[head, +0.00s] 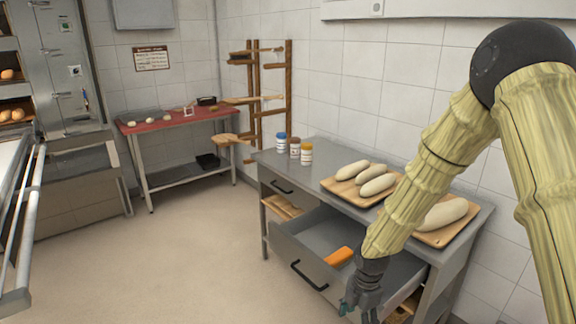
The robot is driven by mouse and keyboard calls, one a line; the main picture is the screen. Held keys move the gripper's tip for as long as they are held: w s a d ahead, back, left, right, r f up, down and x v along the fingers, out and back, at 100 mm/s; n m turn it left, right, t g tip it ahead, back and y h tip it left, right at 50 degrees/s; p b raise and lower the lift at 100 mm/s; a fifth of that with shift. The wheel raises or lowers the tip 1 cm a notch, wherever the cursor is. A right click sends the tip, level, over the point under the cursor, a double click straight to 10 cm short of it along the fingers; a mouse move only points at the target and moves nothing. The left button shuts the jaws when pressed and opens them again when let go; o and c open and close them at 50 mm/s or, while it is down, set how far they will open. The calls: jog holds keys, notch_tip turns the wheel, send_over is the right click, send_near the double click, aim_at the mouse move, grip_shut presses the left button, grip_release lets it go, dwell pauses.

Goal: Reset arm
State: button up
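My gripper (362,302) hangs down at the bottom of the head view, in front of the open drawer (310,240) of the grey table (300,164). Its fingers are small and partly cut off by the lower edge, so their opening is unclear. I see nothing held in it. My arm, in a yellowish cover, comes in from the right and hides part of the table and drawer. An orange object (340,256) lies in the drawer, left of my gripper.
Wooden boards (341,191) with pale dough loaves (377,185) and several jars (306,153) stand on the grey table. A red-topped table (180,117) is at the back, a wooden rack (275,85) on the wall. Ovens (70,90) stand left. The middle floor is clear.

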jog(key=s+a+f+m+y, duration=0.1)
jog(key=s+f+m, duration=1.1)
jog(key=s+f, duration=0.4)
jog(key=s+d+f+m, duration=0.2)
jog(key=s+m, duration=0.4)
jog(key=s, duration=0.3)
jog(key=s+d+f+m+h, duration=0.1)
jog(key=s+d+f+m, duration=0.1)
jog(key=s+m, duration=0.4)
jog(key=s, duration=0.3)
jog(key=shift+d+h, duration=0.3)
jog(key=shift+d, duration=0.1)
jog(key=shift+s, duration=0.1)
jog(key=shift+o, duration=0.5)
